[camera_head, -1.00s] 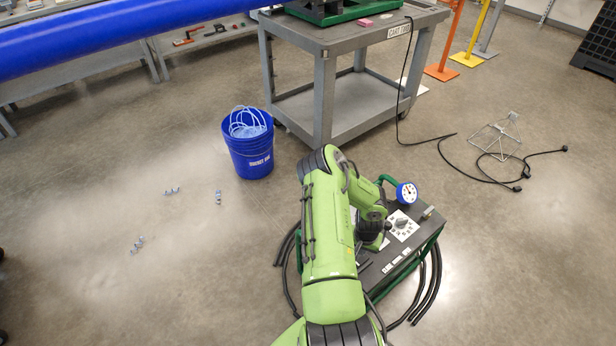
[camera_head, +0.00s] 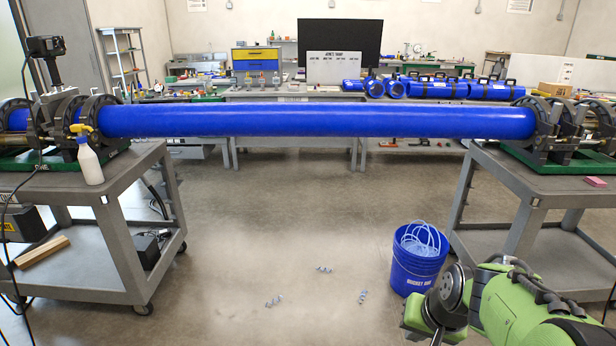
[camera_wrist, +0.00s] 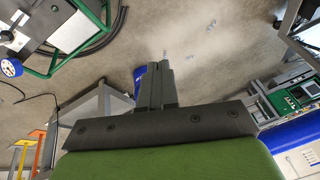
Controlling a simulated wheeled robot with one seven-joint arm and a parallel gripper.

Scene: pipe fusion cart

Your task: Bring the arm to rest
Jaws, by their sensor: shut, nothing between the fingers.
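My gripper (camera_wrist: 160,68) shows in the wrist view with its two dark fingers together and nothing between them. It points out over the floor, with the blue bucket (camera_wrist: 139,74) partly hidden behind the fingers. In the head view my green arm (camera_head: 520,305) is folded at the lower right, in front of the right cart and just right of the bucket. The fingers cannot be made out in the head view.
A long blue pipe (camera_head: 310,120) spans two grey carts, left (camera_head: 120,205) and right (camera_head: 560,215). The bucket (camera_head: 418,262) stands by the right cart. Blue shavings (camera_head: 323,268) lie on otherwise open floor.

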